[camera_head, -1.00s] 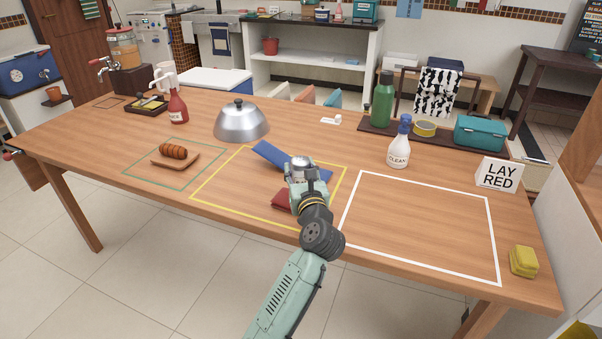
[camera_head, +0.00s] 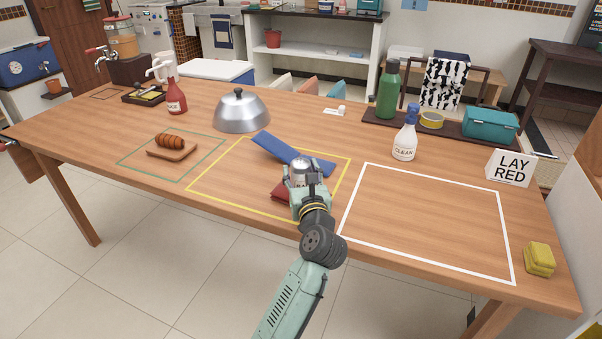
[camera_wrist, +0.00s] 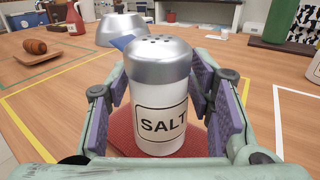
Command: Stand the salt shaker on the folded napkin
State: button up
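The salt shaker (camera_wrist: 160,105) is white with a silver cap and a SALT label. It is upright between the purple-padded fingers of my gripper (camera_wrist: 160,90), which appear closed on its sides. In the head view my gripper (camera_head: 303,172) has the shaker's silver cap (camera_head: 300,165) between its fingers. A red folded cloth, the napkin (camera_head: 281,194), lies by the front yellow line, partly hidden by my gripper. In the wrist view the red napkin (camera_wrist: 121,130) shows below and around the shaker's base. Whether the base touches it is unclear.
A tilted blue flat piece (camera_head: 285,152) lies just behind my gripper. A silver dome (camera_head: 241,112) stands back left, a spray bottle (camera_head: 405,140) back right. Bread on a board (camera_head: 170,148) is left. The white-outlined area is empty. A LAY RED sign (camera_head: 510,168) stands right.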

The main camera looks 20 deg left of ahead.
jog(key=shift+o, duration=0.9)
jog(key=shift+r+p, duration=0.25)
jog(key=shift+p, duration=0.05)
jog(key=b+v, duration=0.4)
jog(key=v, duration=0.6)
jog(key=shift+s+d+f, duration=0.1)
jog(key=shift+s+f, duration=0.05)
jog(key=shift+s, duration=0.1)
jog(key=shift+s+d, duration=0.4)
jog(key=shift+s, duration=0.2)
